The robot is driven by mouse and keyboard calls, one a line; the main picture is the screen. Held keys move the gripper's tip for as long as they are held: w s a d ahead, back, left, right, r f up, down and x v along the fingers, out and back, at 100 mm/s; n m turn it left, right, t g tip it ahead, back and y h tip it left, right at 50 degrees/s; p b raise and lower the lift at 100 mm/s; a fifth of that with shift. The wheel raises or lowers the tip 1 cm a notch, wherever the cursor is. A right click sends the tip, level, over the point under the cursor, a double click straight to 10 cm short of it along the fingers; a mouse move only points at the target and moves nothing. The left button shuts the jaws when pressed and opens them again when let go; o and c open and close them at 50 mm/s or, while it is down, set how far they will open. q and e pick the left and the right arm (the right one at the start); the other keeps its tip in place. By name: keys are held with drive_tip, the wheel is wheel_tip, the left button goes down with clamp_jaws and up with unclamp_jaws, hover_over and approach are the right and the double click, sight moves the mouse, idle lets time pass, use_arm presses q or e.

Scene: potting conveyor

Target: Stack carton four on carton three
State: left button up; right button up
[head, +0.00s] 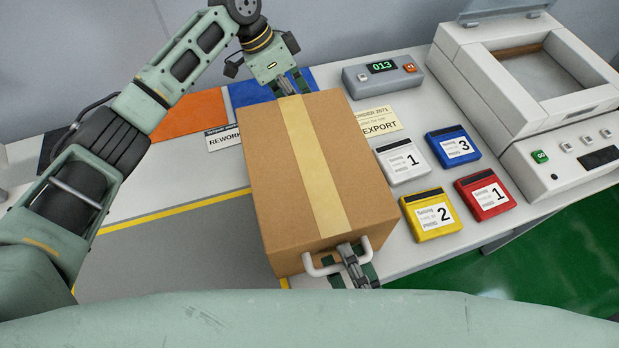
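A brown carton (285,185) with a pale tape strip along its top fills the middle of the head view. No number shows on it, and no second carton is in view. A white handle (312,267) sticks out from its near side. My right gripper (350,262) is at this handle, its fingers closed around the bar. My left gripper (287,86) reaches down at the carton's far side; its fingertips are hidden behind the carton's edge. Whether the carton rests on the table or hangs above it cannot be told.
White, blue, yellow and red numbered cassettes (430,214) lie right of the carton. A label printer-like machine (470,75) stands further right, a grey display box (357,82) behind. Orange (190,116) and blue mats lie at the back. A grey, yellow-edged area (170,250) at left is clear.

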use_arm(q)
drive_tip(key=shift+c, duration=0.5)
use_arm(e)
drive_tip(key=shift+c, duration=0.6)
use_arm(q)
clamp_jaws()
use_arm(e)
clamp_jaws()
use_arm(q)
drive_tip(key=shift+w, duration=0.1)
drive_tip(key=shift+w+r, duration=0.1)
drive_tip(key=shift+r, duration=0.15)
use_arm(e)
drive_tip(key=shift+w+r, duration=0.1)
drive_tip(key=shift+r, duration=0.15)
